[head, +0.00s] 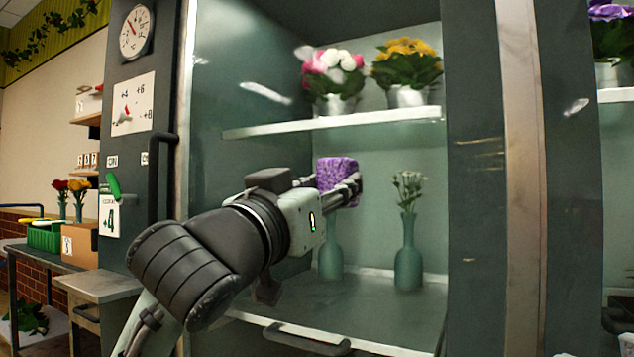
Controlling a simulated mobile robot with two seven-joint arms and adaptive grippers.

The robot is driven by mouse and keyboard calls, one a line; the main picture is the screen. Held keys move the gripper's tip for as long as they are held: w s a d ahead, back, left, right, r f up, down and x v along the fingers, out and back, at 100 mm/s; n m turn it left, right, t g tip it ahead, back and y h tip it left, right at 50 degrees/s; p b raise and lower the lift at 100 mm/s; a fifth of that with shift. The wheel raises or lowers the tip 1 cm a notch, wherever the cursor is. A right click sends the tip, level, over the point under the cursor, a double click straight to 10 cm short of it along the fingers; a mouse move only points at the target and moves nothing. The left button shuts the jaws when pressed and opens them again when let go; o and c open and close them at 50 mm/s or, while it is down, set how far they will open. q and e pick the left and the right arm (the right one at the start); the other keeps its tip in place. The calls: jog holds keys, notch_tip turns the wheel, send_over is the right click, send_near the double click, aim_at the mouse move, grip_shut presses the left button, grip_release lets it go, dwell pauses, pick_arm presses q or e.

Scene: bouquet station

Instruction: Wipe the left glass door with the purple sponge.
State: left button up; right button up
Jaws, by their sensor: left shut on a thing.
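My left gripper (342,188) reaches in from the lower left and is shut on the purple sponge (336,170). The sponge is held upright in front of the left glass door (250,165), below the level of the upper shelf. I cannot tell whether the sponge touches the glass. Whitish smears show on the pane, one at the upper left (265,93). The fingers cover the lower part of the sponge. My right gripper is not in view.
Behind the pane, potted flowers (408,97) stand on the upper shelf (340,121), and teal vases (408,255) stand below. A black vertical handle (154,180) is left of the door. A wooden-topped cabinet (100,286) stands at the lower left.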

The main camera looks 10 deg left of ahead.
pick_arm(q)
jog(key=shift+w, duration=0.1)
jog(key=w+a+p, duration=0.2)
jog(key=w+a, duration=0.1)
jog(key=a, duration=0.8)
jog(key=shift+w, duration=0.4)
dwell(0.5)
jog(key=s+a+p, duration=0.1)
jog(key=s+a, duration=0.1)
jog(key=s, duration=0.3)
jog(key=shift+s, duration=0.4)
dwell(0.3)
jog(key=shift+s+a+b, duration=0.2)
jog(key=shift+s+a, duration=0.05)
jog(key=shift+s, duration=0.45)
jog(key=shift+s+a+b, duration=0.2)
jog(key=shift+s, duration=0.5)
